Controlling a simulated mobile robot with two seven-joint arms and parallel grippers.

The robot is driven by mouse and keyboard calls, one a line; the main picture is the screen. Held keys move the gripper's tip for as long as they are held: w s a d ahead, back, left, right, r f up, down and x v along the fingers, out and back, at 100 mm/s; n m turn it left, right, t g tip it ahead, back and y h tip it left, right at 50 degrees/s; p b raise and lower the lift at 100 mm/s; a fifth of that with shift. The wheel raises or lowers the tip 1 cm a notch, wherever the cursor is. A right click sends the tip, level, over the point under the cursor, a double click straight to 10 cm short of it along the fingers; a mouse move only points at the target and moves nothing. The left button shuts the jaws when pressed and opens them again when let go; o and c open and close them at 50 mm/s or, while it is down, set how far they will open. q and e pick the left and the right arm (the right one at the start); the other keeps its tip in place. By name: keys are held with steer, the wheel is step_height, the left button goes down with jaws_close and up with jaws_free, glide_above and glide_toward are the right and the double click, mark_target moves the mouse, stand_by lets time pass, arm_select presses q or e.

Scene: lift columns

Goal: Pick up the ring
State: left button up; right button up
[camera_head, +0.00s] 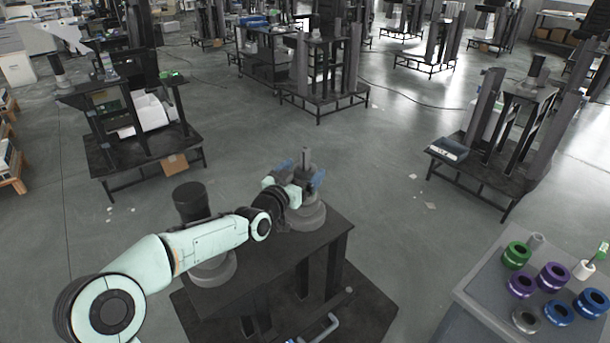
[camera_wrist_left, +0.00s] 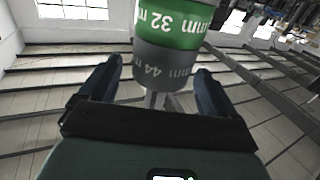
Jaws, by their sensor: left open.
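My left gripper (camera_head: 298,184) is above a dark stand, over a stepped grey round base (camera_head: 306,217) with a thin grey post (camera_head: 306,157). In the left wrist view the gripper (camera_wrist_left: 158,70) is open. Its two dark fingers stand on either side of a grey ring-like piece (camera_wrist_left: 163,68) marked "44 mm". A green piece (camera_wrist_left: 168,30) marked "32 mm" adjoins it, farther from the palm. Both labels appear upside down. I cannot tell whether the fingers touch the grey piece. My right gripper is not in view.
A grey table (camera_head: 480,285) at the lower right holds a green ring (camera_head: 516,256), purple rings (camera_head: 553,277), blue rings (camera_head: 557,313) and a silver ring (camera_head: 525,321). Several dark column stands (camera_head: 140,150) fill the room. Open floor (camera_head: 400,200) lies between them.

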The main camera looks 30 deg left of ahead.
mark_target(309, 164)
arm_select(q)
steer(key=shift+w+p, duration=0.4)
steer(key=shift+w, duration=1.5)
steer(key=c, duration=1.2)
steer(key=shift+r, duration=0.2)
steer(key=shift+c, duration=0.2)
step_height(309, 164, up, 20)
steer(key=p, duration=0.3)
